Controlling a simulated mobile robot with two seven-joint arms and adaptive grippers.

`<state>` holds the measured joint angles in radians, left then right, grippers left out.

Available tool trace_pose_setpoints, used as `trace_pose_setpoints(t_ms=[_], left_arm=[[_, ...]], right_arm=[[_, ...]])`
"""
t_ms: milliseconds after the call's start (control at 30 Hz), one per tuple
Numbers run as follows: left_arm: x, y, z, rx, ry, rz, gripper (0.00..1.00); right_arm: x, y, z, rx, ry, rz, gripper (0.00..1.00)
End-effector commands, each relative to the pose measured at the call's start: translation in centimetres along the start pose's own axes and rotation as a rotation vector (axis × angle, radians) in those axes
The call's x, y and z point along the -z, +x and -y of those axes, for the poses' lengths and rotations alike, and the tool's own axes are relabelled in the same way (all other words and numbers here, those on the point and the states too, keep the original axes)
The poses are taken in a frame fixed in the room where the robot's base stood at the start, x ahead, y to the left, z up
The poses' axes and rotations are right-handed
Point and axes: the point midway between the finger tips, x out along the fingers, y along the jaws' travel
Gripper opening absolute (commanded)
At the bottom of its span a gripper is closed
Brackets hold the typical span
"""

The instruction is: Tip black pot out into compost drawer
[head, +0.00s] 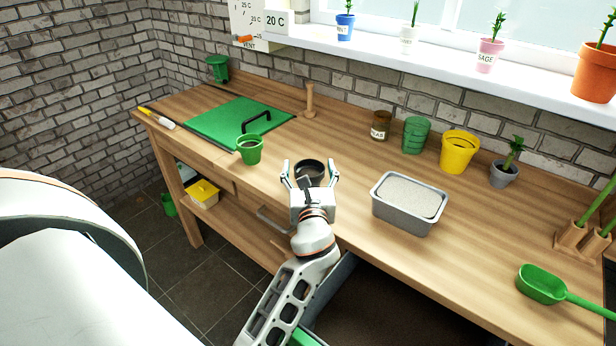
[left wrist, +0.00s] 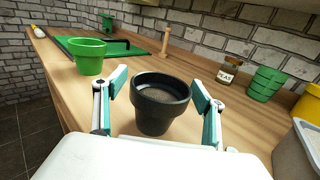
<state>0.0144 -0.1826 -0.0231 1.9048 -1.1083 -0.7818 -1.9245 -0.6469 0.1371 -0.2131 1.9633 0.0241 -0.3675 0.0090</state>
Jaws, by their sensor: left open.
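The black pot (head: 309,170) stands upright on the wooden bench near its front edge. It also shows in the left wrist view (left wrist: 160,110), with something brownish inside. My left gripper (head: 310,174) is open, with one finger on each side of the pot; in the left wrist view its fingers (left wrist: 160,92) stand apart from the pot wall with gaps. Below the bench front, right of my left arm, is what looks like an open drawer (head: 342,275) with a dark brown inside, partly hidden by the bench and arm. My right gripper is not in view.
A green pot (head: 250,149) stands left of the black pot, by a green lid with a handle (head: 225,125). A grey metal tub (head: 408,203) stands to the right. Green and yellow pots (head: 459,150) stand at the back; a green scoop (head: 541,284) lies far right.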

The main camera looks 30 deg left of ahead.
Motion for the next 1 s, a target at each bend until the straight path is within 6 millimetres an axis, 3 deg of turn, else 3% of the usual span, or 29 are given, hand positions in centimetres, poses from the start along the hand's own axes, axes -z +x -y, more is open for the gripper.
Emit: trace_pose_setpoints(t_ms=[133, 300, 733, 867, 1000], left_arm=[[0.0, 0.0, 0.0, 0.000, 0.000, 0.000, 0.70], [0.0, 0.0, 0.0, 0.000, -0.001, 0.000, 0.28], [-0.5, 0.0, 0.0, 0.000, -0.001, 0.001, 0.28], [-1.7, 0.0, 0.0, 0.000, -0.002, 0.002, 0.28], [-4.2, 0.0, 0.0, 0.000, -0.005, 0.004, 0.28]], right_arm=[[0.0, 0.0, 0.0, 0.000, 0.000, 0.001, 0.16], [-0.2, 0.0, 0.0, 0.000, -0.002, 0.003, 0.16], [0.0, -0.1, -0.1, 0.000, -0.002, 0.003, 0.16], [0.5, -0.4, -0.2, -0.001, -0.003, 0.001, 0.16], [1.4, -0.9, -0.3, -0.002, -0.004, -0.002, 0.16]])
